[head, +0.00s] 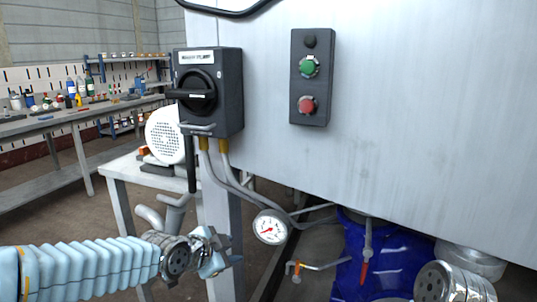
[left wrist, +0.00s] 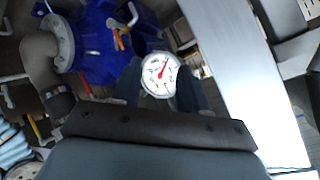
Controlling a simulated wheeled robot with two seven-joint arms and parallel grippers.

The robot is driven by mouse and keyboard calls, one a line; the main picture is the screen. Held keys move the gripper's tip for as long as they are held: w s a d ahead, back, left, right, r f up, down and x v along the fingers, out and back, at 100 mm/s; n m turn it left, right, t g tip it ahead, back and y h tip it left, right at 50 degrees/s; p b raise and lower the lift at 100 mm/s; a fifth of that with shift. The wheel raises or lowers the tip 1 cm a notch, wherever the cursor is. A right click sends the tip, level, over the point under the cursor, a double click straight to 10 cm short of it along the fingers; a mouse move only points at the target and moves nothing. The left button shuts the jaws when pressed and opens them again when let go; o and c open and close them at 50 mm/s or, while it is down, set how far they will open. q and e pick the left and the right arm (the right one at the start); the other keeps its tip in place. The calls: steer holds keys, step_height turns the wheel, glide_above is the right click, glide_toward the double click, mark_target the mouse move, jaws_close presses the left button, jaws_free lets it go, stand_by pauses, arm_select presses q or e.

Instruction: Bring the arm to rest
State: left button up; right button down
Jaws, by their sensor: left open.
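My left arm comes in from the lower left of the head view in a pale blue ribbed sleeve. My left gripper (head: 222,252) is open, with nothing seen held in it. It is low, left of the round white pressure gauge (head: 270,228). In the left wrist view, my left gripper's dark fingers (left wrist: 160,88) stand apart, and the gauge (left wrist: 160,74) shows between them; I cannot tell how far beyond them it is. My right gripper is not in view.
A grey panel carries a dark rotary switch box (head: 208,92) and a green and red button box (head: 310,77). Pipes and a blue vessel (head: 385,262) with an orange-handled valve (head: 297,268) lie below. A workbench (head: 70,120) stands behind left, with open floor before it.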

arm_select(q)
step_height(320, 180, down, 16)
steer(key=s+n+g, duration=0.2)
steer(key=n+g, duration=0.1)
steer(key=n, duration=0.1)
steer(key=s+f+n+g, duration=0.3)
steer(key=s+f+n, duration=0.3)
steer(key=s+f, duration=0.5)
steer(key=s+a+f+n+g+y, duration=0.1)
steer(key=s+f+n+g, duration=0.2)
steer(key=s+f, duration=0.8)
step_height(320, 180, down, 4)
steer(key=n, duration=0.2)
steer(key=shift+a+f+n, duration=0.15)
steer(key=shift+a+n, duration=0.1)
steer(key=shift+n, duration=0.15)
